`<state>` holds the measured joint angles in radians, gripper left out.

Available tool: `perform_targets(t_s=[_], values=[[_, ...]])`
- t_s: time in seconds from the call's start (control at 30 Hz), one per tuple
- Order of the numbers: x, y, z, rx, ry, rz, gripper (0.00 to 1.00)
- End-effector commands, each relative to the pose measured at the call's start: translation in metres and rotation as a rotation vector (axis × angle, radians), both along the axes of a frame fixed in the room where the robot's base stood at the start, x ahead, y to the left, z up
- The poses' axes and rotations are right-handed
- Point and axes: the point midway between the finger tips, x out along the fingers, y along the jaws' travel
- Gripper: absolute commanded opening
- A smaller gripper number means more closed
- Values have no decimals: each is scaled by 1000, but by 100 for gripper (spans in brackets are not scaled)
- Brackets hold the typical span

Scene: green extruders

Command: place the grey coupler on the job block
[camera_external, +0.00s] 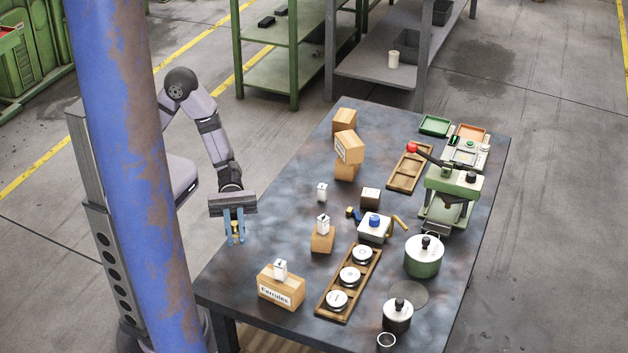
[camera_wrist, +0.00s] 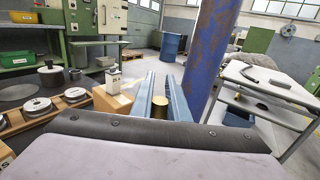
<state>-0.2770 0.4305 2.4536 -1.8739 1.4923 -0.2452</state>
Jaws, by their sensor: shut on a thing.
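My gripper (camera_external: 235,240) is at the table's left side in the external view, pointing down. Its blue fingers are shut on a small brass-coloured cylinder (camera_wrist: 160,107), seen between them in the wrist view. The held piece looks golden rather than grey. I cannot pick out a grey coupler for certain. A whitish block with a blue round top (camera_external: 374,228) stands mid-table, right of my gripper. A small wooden block with a dark top (camera_external: 370,197) is just behind it. Which one is the job block I cannot tell.
A wooden tray (camera_external: 325,305) holds white discs. Green press (camera_external: 452,190), green pot (camera_external: 424,257) and smaller pot (camera_external: 397,315) stand right. A blue pillar (camera_external: 130,170) partly hides my arm.

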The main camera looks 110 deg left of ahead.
Motion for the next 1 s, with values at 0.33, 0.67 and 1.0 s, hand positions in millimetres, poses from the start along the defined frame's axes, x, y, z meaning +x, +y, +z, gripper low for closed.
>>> perform_targets(t_s=[0.33, 0.67, 1.0], values=[[73, 97, 0, 3, -12, 211, 0], [171, 213, 55, 1, -9, 521, 0], [240, 328, 145, -4, -10, 884, 0]])
